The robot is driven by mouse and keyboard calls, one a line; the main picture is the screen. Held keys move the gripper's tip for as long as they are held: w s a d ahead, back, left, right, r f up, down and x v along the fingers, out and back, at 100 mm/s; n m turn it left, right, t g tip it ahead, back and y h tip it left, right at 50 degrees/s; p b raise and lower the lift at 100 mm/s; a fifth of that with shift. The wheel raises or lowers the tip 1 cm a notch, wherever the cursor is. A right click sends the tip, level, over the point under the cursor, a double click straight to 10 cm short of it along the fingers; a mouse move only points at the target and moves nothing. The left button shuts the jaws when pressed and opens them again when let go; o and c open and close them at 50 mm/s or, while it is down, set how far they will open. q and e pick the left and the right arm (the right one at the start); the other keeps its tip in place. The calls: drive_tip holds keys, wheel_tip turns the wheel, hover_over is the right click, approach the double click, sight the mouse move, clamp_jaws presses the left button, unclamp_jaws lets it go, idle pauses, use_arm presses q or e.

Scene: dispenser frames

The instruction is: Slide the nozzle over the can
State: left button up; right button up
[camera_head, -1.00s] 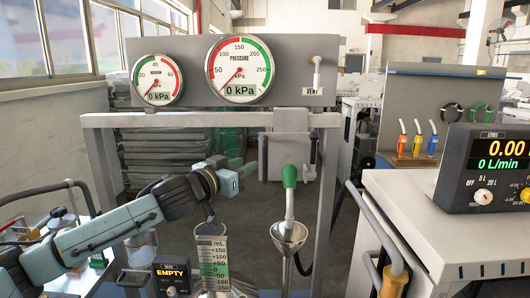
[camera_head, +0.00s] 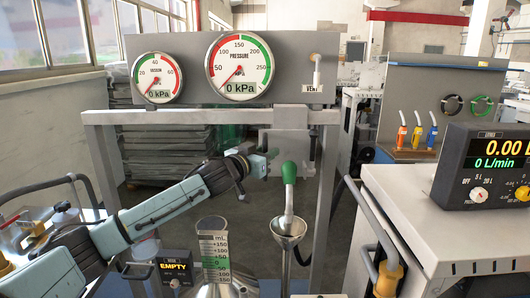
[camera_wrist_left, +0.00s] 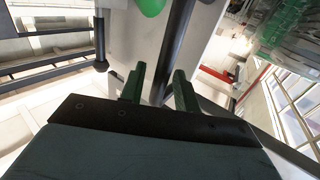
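The nozzle has a green grip (camera_head: 289,172) and a grey spout (camera_head: 288,206). It stands upright with its lower end in a metal funnel-shaped holder (camera_head: 290,227). The can, a metal measure, shows at the bottom; its neck carries a mL scale (camera_head: 214,256), and its lower body is cut off. My left gripper (camera_head: 272,154) is just left of the green grip. In the left wrist view the gripper (camera_wrist_left: 158,86) has its two green fingers apart. A green part (camera_wrist_left: 150,6), probably the nozzle's grip, shows at the top edge there. My right gripper is not in view.
A grey frame (camera_head: 327,180) with two gauges stands behind the nozzle. A small display (camera_head: 175,268) reading EMPTY is left of the can. A white cabinet (camera_head: 440,215) with a flow meter (camera_head: 490,165) stands at the right.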

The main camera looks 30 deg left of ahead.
use_arm(q)
clamp_jaws()
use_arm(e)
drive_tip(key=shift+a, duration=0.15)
